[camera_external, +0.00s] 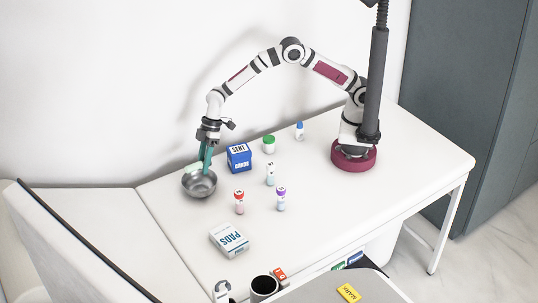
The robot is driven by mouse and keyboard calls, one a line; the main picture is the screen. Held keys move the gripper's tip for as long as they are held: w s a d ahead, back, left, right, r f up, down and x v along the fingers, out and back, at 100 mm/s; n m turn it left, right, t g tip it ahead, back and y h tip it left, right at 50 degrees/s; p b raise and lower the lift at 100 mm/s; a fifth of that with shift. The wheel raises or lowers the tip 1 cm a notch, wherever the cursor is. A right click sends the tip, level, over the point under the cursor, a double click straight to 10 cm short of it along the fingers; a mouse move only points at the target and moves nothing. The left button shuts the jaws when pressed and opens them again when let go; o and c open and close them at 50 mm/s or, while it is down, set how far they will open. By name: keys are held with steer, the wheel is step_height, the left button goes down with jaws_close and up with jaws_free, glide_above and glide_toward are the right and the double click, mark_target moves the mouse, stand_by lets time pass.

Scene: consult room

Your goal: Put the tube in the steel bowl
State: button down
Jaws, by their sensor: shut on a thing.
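The steel bowl (199,187) stands upright near the left end of the white table. My gripper (205,168) points down over the bowl's back rim, with its teal fingers closed together. A small pale green-white thing (192,168), which looks like the tube, shows at the left of the fingertips, at the bowl's back left rim. My gripper is shut on it. Its full shape is hidden by the fingers, and I cannot tell whether it touches the bowl.
A blue box (238,159) stands close right of the bowl. Several small capped vials, such as a red-capped one (239,204) and a purple-capped one (281,201), stand further right. A PADS box (229,240) lies in front. The table (350,200) is clear at right.

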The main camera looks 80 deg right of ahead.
mark_target(206, 188)
step_height(206, 188, down, 6)
steer(key=shift+f, duration=0.25)
steer(key=shift+c, duration=2.2)
jaws_free()
step_height(206, 188, up, 6)
steer(key=shift+r, duration=0.55)
